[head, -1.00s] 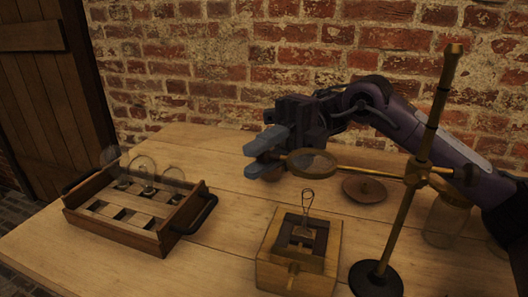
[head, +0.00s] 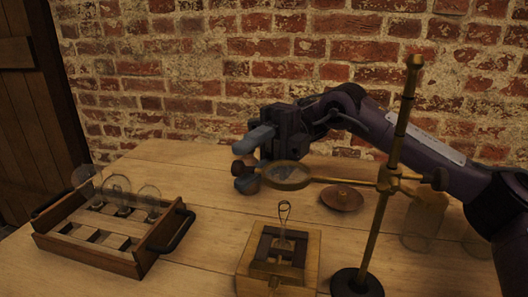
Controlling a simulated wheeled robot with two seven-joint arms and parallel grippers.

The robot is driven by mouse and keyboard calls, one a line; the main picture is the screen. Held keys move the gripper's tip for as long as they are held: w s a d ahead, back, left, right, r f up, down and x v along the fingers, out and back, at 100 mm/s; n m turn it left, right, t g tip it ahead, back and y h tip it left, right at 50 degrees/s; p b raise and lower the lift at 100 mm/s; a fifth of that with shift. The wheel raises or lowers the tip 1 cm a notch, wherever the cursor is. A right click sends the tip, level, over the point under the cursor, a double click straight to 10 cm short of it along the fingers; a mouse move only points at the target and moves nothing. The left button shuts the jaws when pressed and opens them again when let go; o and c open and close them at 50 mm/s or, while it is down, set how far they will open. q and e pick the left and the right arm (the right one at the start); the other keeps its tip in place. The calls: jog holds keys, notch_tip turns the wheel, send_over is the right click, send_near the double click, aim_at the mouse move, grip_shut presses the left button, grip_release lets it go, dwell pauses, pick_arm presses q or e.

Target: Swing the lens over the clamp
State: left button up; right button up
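The round brass-rimmed lens (head: 286,176) sits on a horizontal arm from the upright brass stand (head: 388,170), level and to the left of the post. The clamp (head: 279,254) is a dark frame on a wooden block, with an upright wire loop (head: 284,212) in it. The lens is behind the clamp in the head view, not directly above it. My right gripper (head: 250,162) is at the lens's left edge, its blue-grey fingers apart. A brown rounded piece shows between them; I cannot tell whether they touch it. My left gripper is not in view.
A wooden tray (head: 91,258) with dark handles holds several clear glass globes at the left. A round brown disc (head: 341,197) lies behind the stand, and a clear glass jar (head: 423,222) stands at the right. The table between tray and clamp is clear.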

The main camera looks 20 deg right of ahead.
jog(key=shift+v, duration=2.45)
